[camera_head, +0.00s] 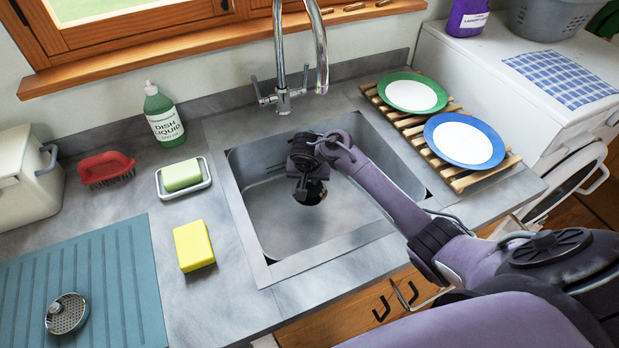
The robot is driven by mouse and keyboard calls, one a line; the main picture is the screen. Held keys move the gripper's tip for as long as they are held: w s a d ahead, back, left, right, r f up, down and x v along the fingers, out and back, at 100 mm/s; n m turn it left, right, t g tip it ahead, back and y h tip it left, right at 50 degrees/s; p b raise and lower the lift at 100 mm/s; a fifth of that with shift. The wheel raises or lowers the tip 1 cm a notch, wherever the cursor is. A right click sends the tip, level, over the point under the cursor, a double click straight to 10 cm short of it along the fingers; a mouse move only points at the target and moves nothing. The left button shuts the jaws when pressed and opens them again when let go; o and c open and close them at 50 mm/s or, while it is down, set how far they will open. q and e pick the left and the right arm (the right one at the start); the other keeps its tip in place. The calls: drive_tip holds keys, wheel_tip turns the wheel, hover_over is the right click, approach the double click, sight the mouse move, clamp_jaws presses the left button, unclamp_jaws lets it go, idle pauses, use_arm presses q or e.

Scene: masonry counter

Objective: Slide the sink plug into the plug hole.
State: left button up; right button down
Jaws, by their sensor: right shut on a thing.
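The grey metal sink (275,232) is set into the counter in the middle of the head view. My right arm reaches in from the right, and my right gripper (310,193) points down inside the basin. It is shut on a small dark thing with a brownish edge, which I take to be the sink plug (314,200); the gripper covers most of it. I cannot tell whether it touches the basin floor. The plug hole does not show and may be hidden by the gripper. My left gripper is not in view.
A tall tap (283,95) stands behind the basin. A slatted rack (440,165) with two plates is at its right. A yellow sponge (194,246), soap dish (160,188), green bottle (163,118), red brush (105,168) and metal strainer (67,313) are at its left.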

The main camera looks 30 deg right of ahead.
sight(309, 194)
drive_tip(key=shift+p, duration=0.3)
drive_tip(key=shift+f+b, duration=0.95)
drive_tip(key=shift+f, duration=0.4)
drive_tip(key=c, duration=1.3)
unclamp_jaws()
drive_tip(key=shift+r, duration=0.1)
drive_tip(key=p+v, duration=0.1)
drive_tip(key=v, duration=0.6)
drive_tip(key=shift+s+r, duration=0.1)
drive_tip(key=shift+r, duration=0.2)
drive_tip(key=shift+p, duration=0.3)
